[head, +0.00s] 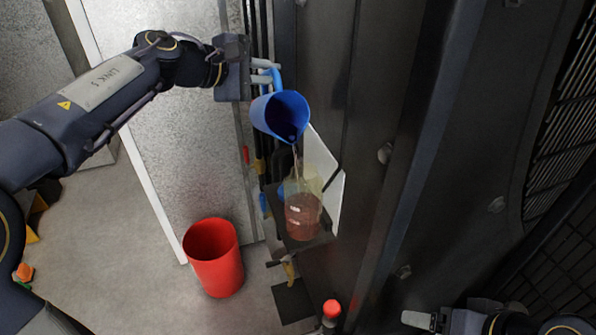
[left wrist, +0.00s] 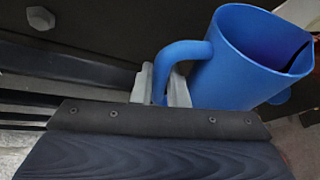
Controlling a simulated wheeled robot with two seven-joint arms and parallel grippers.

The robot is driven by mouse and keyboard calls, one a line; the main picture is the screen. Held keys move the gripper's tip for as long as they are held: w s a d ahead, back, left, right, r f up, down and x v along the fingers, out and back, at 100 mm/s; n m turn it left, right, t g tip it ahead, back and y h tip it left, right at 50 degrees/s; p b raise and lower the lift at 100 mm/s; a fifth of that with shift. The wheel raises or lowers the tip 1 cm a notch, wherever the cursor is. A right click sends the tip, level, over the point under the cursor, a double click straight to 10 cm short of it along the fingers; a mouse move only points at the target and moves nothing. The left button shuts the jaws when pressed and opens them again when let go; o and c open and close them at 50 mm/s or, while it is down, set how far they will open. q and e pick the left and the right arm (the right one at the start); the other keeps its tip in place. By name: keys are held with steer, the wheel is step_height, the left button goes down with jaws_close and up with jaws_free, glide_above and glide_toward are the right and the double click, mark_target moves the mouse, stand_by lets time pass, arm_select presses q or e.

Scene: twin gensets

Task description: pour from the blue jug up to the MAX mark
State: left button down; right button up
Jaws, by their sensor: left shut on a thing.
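The blue jug (head: 281,116) is tilted with its mouth down to the right, and a thin stream falls from its lip. My left gripper (head: 268,73) is shut on its handle; the left wrist view also shows the jug (left wrist: 245,60) with its handle between the pale fingers (left wrist: 163,86). Below, a clear vessel (head: 303,213) holds reddish liquid in its lower part and takes in the stream. Small pale marks show on its side, but I cannot read a MAX mark. My right gripper (head: 425,320) is at the lower right, partly visible, away from the jug.
The vessel stands on a small dark shelf (head: 297,243) with a white panel (head: 336,190) behind it. A dark cabinet wall rises on the right. A red bin (head: 214,262) stands on the floor at lower left. A red-capped post (head: 332,309) is below the shelf.

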arm_select(q)
steer(key=shift+s+d+r+m+b, duration=0.2)
steer(key=shift+s+r+m+b, duration=0.2)
steer(key=shift+r, duration=0.1)
stand_by(1.0)
steer(key=shift+r+t+b, duration=0.3)
steer(key=shift+t, duration=0.1)
stand_by(0.7)
steer(key=shift+s+d+r+m+t+b, duration=0.3)
steer(key=shift+s+r+m+b, duration=0.1)
steer(key=shift+m, duration=0.1)
stand_by(1.4)
